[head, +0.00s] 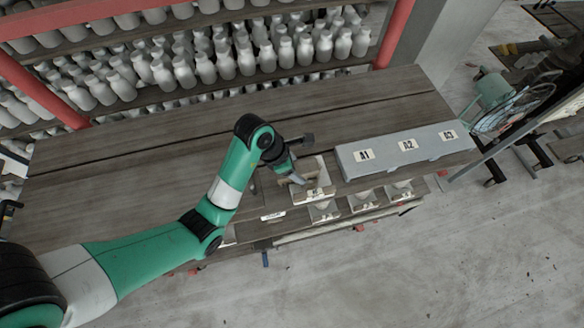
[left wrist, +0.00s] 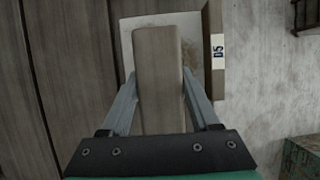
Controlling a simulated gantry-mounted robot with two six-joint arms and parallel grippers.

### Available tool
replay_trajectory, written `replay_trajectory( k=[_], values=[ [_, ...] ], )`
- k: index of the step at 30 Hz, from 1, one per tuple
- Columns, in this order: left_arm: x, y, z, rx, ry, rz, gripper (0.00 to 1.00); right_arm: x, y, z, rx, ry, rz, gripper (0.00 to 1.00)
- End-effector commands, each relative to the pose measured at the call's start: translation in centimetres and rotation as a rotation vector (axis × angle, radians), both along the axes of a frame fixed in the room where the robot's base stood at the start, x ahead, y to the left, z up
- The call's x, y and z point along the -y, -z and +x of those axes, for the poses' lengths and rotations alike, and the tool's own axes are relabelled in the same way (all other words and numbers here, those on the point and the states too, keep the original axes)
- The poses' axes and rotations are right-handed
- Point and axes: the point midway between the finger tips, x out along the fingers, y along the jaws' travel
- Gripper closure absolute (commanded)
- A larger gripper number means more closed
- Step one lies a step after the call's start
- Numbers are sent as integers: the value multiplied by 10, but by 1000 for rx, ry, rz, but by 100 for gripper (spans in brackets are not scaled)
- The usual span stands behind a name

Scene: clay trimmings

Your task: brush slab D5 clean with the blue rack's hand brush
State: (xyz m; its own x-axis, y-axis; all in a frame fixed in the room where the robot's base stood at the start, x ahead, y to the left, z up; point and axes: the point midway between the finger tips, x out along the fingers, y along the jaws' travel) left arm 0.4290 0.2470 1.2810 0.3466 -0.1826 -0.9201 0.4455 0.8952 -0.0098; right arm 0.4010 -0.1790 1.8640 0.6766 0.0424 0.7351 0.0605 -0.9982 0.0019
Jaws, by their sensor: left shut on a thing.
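My left gripper (left wrist: 158,90) is shut on a wooden-backed hand brush (left wrist: 157,65), with one finger on each side of it. The brush covers the middle of a pale slab (left wrist: 132,38), with brown crumbs showing to its right. The label D5 (left wrist: 217,46) is on the wooden strip at the slab's right side. The bristles are hidden, so I cannot tell whether they touch the slab. In the head view my left gripper (head: 297,180) is low at the table's front edge. My right gripper is not in view.
A long grey box (head: 405,150) labelled A1, A2 and A3 stands right of my left gripper. Several small boards with pale pieces (head: 362,201) line the front edge. Shelves of white bottles (head: 225,65) stand behind. The table's left part (head: 100,190) is clear.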

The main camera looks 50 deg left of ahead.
Motion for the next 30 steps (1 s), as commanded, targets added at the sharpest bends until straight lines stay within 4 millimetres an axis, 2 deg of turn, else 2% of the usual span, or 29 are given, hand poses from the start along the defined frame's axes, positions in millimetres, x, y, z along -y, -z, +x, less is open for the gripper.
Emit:
replay_trajectory(
  k=[10,20,30],
  values=[
    [-11,0,-24,-4,-2,-3,99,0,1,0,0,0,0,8],
    [-15,0,-32,-2,0,-2,99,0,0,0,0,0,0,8],
    [-26,1,-55,-2,0,-2,99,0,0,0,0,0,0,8]
  ],
)
